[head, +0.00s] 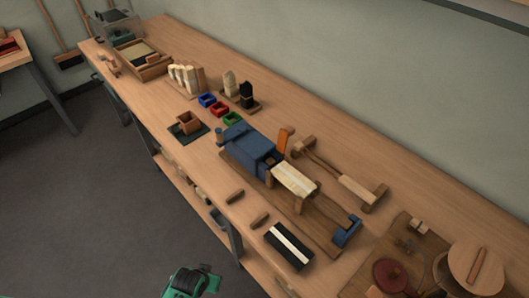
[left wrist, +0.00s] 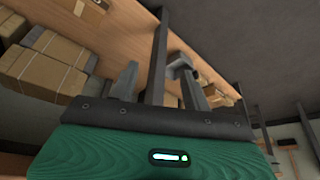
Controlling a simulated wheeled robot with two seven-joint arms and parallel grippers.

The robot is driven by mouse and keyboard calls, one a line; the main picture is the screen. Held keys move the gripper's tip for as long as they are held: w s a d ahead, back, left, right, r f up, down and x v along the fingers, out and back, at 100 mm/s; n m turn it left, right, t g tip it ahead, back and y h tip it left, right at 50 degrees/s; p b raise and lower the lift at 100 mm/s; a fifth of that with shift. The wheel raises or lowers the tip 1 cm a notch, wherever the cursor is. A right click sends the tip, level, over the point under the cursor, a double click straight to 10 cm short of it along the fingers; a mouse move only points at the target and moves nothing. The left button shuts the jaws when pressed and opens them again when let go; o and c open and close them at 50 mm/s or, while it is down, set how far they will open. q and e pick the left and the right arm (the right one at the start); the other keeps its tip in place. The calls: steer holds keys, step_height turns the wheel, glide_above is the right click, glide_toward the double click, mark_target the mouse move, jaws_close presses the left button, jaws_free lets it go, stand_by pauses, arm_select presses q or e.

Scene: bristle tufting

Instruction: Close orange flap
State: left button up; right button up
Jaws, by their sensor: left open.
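The orange flap (head: 285,138) stands raised at the back right corner of a blue box-shaped machine (head: 250,152) in the middle of the workbench. My left gripper (head: 190,282) shows as a green and dark shape at the bottom of the head view, in front of the bench and well away from the flap. In the left wrist view its two grey fingers (left wrist: 155,72) are apart with nothing between them. The flap is not visible in that view. My right gripper is in neither view.
Blue, red (head: 219,109) and green bins stand behind the machine. A pale slatted piece (head: 294,178) and wooden frame lie to its right. A black block with a white stripe (head: 289,246) lies near the front edge. Cartons (left wrist: 45,60) show in the left wrist view.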

arm_select(q)
steer(key=w+d+r+t+h, duration=0.1)
steer(key=w+d+r, duration=0.15)
steer(key=r, duration=0.55)
steer(key=w+d+r+t, duration=0.1)
steer(key=w+d+r, duration=0.15)
steer(key=r, duration=0.55)
steer(key=m+t+h, duration=0.3)
steer(key=m+h, duration=0.3)
steer(key=h, duration=0.2)
glide_toward(285, 130)
steer(key=p+x, duration=0.3)
steer(key=x, duration=0.9)
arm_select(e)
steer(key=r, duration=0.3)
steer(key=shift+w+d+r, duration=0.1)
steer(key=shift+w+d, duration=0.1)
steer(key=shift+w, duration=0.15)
arm_select(q)
steer(key=shift+c, duration=0.5)
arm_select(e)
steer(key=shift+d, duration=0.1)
arm_select(q)
jaws_close()
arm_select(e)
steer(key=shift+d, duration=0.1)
